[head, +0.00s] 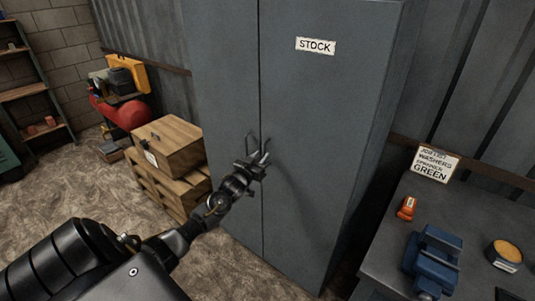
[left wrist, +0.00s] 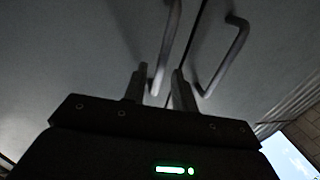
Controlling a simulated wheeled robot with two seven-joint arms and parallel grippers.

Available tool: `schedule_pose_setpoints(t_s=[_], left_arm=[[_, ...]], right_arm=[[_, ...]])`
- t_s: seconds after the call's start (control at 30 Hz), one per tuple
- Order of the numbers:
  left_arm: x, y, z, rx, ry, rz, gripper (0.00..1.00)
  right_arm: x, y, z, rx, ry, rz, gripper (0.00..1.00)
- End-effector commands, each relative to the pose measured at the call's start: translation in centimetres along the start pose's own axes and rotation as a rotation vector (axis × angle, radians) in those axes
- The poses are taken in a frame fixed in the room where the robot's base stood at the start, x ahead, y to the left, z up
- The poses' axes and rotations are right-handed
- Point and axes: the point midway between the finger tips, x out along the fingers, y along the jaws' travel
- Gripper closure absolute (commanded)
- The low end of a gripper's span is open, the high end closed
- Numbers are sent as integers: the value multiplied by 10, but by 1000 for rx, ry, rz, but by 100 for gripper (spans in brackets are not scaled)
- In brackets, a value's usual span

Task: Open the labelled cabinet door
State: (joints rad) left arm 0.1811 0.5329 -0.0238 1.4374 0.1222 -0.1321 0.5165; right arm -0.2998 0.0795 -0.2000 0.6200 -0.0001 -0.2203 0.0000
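A tall grey two-door cabinet (head: 222,75) stands in the middle of the head view. Its right door (head: 310,120) bears a white STOCK label (head: 315,46); both doors look shut. Each door has a bar handle beside the centre seam. My left gripper (head: 257,160) is at the handles. In the left wrist view, the STOCK door's handle (left wrist: 167,50) runs between the two spread fingers of my left gripper (left wrist: 160,82), with gaps seen beside it. The left door's handle (left wrist: 232,58) is outside the fingers. My right gripper is not in view.
A grey workbench (head: 390,250) stands at the right, with a blue vise (head: 434,262), an orange item (head: 406,208) and a sign (head: 433,164). A wooden crate (head: 170,146) on a pallet (head: 168,188) stands left of the cabinet. A red compressor (head: 128,112) is farther back.

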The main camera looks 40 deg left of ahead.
Motion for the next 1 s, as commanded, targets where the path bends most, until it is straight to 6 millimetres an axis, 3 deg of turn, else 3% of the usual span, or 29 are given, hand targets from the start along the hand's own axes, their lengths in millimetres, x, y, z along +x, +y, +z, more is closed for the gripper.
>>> schedule_pose_setpoints(t_s=[0.2,0.6,0.83,1.0], left_arm=[[26,0,0,-1,0,-2,73],[34,1,0,0,0,1,73],[34,2,0,0,0,2,100],[34,2,0,0,0,2,100]], right_arm=[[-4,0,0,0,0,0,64],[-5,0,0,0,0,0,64],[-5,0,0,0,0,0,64],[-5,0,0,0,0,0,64]])
